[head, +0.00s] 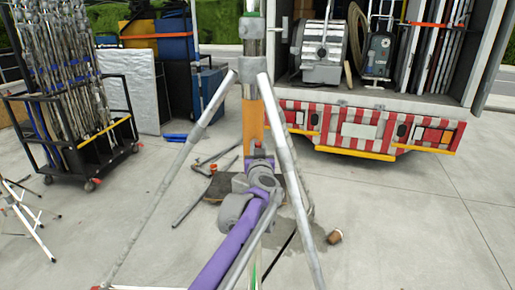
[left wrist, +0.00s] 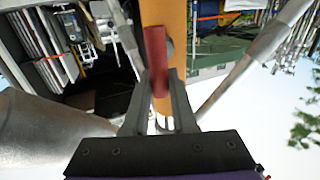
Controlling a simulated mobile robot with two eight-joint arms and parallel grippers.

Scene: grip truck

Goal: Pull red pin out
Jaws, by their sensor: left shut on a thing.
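A stand with silver legs (head: 282,125) and an orange middle column (head: 252,118) rises in front of me in the head view. The red pin (left wrist: 156,60) shows in the left wrist view as a red bar against the orange column (left wrist: 159,16). My left gripper (head: 257,152) is at the column, at the end of my purple arm. In the left wrist view its two dark fingers (left wrist: 164,84) are shut on the near end of the red pin. In the head view the pin is too small and covered to make out clearly. My right gripper is not in view.
A truck with a red and white striped bumper (head: 362,130) stands behind to the right. A black cart of metal stands (head: 75,150) is at the left. Loose tubes (head: 190,205) and a paper cup (head: 335,237) lie on the concrete. Open floor lies at the right.

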